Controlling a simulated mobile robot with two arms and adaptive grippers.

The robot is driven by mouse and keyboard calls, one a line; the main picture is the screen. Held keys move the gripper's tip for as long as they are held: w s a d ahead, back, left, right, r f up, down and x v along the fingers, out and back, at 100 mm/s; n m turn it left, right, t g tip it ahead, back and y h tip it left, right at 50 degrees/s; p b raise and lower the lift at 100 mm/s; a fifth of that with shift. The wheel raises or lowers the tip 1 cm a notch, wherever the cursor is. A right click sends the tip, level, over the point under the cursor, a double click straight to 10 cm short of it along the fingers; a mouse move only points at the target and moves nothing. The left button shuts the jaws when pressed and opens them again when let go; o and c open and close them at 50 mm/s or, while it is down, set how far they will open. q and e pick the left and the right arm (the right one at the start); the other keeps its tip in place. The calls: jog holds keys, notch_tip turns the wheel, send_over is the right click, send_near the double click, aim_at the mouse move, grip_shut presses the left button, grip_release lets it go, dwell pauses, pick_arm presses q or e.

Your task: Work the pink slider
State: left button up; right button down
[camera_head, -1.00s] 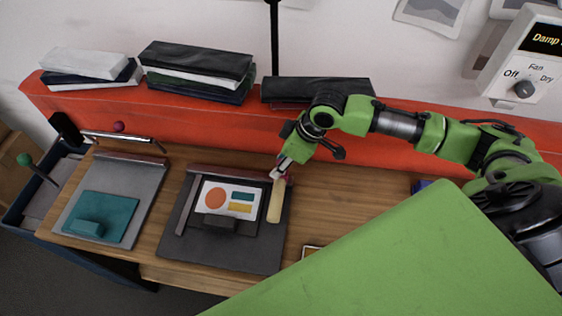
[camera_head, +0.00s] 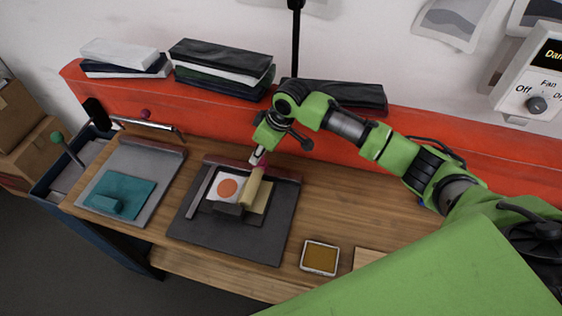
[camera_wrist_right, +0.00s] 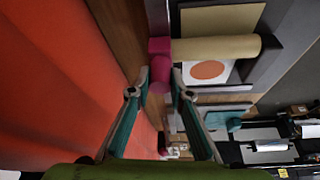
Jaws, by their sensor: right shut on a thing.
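The pink slider (camera_wrist_right: 160,70) carries a beige roller (camera_wrist_right: 215,48) that lies across the dark press plate (camera_head: 245,242). The roller also shows in the head view (camera_head: 249,187). My right gripper (camera_wrist_right: 160,92) is shut on the slider's pink knob at the roller's far end; it shows in the head view too (camera_head: 258,157). A white card with an orange circle (camera_head: 227,188) lies left of the roller. Right of the roller, a plain beige patch (camera_head: 262,196) shows. A dark block (camera_head: 229,209) sits at the card's near edge. My left gripper is not in view.
A grey plate with a teal pad (camera_head: 128,192) is at left. An amber pad in a pale frame (camera_head: 320,258) lies at the front right. A red ledge (camera_head: 225,118) with stacked books (camera_head: 220,68) runs behind. A wall control box (camera_head: 535,85) is at right.

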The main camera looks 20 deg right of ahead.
jog(key=w+a, duration=0.1)
jog(key=a, duration=0.1)
jog(key=w+a, duration=0.2)
jog(key=a, duration=0.1)
jog(key=w+a+b, duration=0.1)
jog(key=w+a, duration=0.1)
jog(key=shift+w+a, duration=0.2)
jog(key=shift+w, duration=0.05)
jog(key=shift+w+a, duration=0.2)
jog(key=shift+a, duration=0.05)
jog(key=shift+w+a, duration=0.15)
jog(key=shift+a, duration=0.05)
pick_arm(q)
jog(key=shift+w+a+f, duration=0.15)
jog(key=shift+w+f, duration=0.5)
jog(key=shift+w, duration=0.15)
pick_arm(e)
jog(key=c, duration=1.8)
grip_release()
jog(key=shift+c, duration=0.2)
jog(key=shift+d+r, duration=0.1)
jog(key=v, duration=1.2)
